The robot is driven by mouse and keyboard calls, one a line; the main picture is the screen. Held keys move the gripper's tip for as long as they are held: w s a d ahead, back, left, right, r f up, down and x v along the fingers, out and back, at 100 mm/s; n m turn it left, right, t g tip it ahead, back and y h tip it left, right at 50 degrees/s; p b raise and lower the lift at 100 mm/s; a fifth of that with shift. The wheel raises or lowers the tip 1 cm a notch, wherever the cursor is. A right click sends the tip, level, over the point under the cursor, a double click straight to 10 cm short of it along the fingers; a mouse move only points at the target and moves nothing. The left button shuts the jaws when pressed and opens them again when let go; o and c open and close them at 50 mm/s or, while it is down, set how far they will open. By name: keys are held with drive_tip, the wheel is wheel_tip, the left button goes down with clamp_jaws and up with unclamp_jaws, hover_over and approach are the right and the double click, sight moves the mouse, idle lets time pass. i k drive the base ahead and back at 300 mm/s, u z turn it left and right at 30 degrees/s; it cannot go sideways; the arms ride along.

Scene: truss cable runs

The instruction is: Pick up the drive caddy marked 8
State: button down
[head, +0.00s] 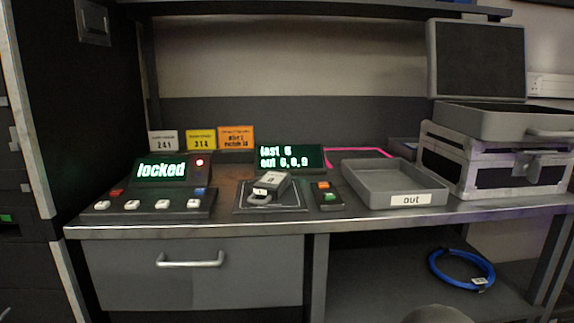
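I cannot pick out a caddy clearly marked 8. A grey tray labelled "out" (360,188) stands to the right and looks empty. A small green-lit display (290,157) behind the pad reads "last 6" and a line starting "out", whose digits are blurred. My gripper is not in view.
A panel reading "locked" (161,170) with a red light and several buttons stands at the left. A small button box (326,193) stands between pad and tray. A silver-edged case (492,166) with an open tray on top fills the right. A closed drawer (192,275) and blue cable coil (462,270) are below.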

sight(270, 187)
drive_tip(key=u, duration=3.1)
drive_tip(key=k, duration=1.3)
drive_tip(key=z, duration=1.35)
drive_tip(key=i, duration=0.5)
